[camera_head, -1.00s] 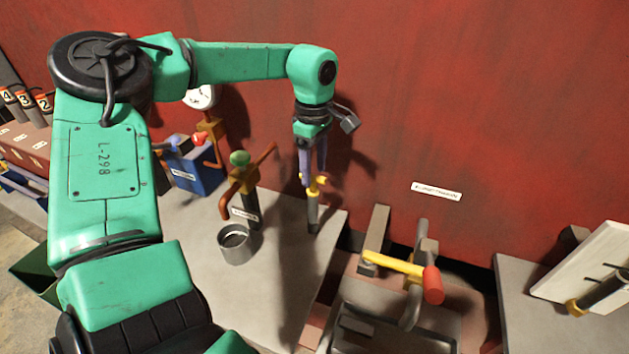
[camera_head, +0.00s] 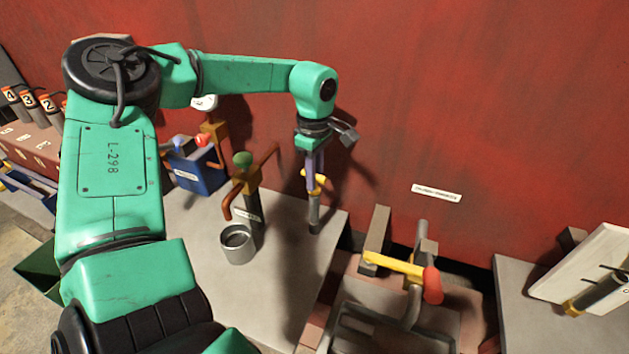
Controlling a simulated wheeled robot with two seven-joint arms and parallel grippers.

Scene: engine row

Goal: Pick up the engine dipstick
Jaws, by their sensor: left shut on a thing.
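The engine dipstick (camera_head: 313,181) shows as a small yellow handle at the top of a grey upright tube (camera_head: 314,213) on the grey deck. My left gripper (camera_head: 315,174) points down from above and is shut on the yellow handle. The handle sits right at the tube's top, and I cannot tell whether any of the stick is out of it. The fingers hide part of the handle. My right gripper is not in view.
A tap-like post with a green knob (camera_head: 243,159) stands left of the tube, with a metal cup (camera_head: 237,245) below it. A blue box (camera_head: 203,176) stands behind. A yellow lever with a red grip (camera_head: 432,285) is at the right. The red wall (camera_head: 480,110) is close behind.

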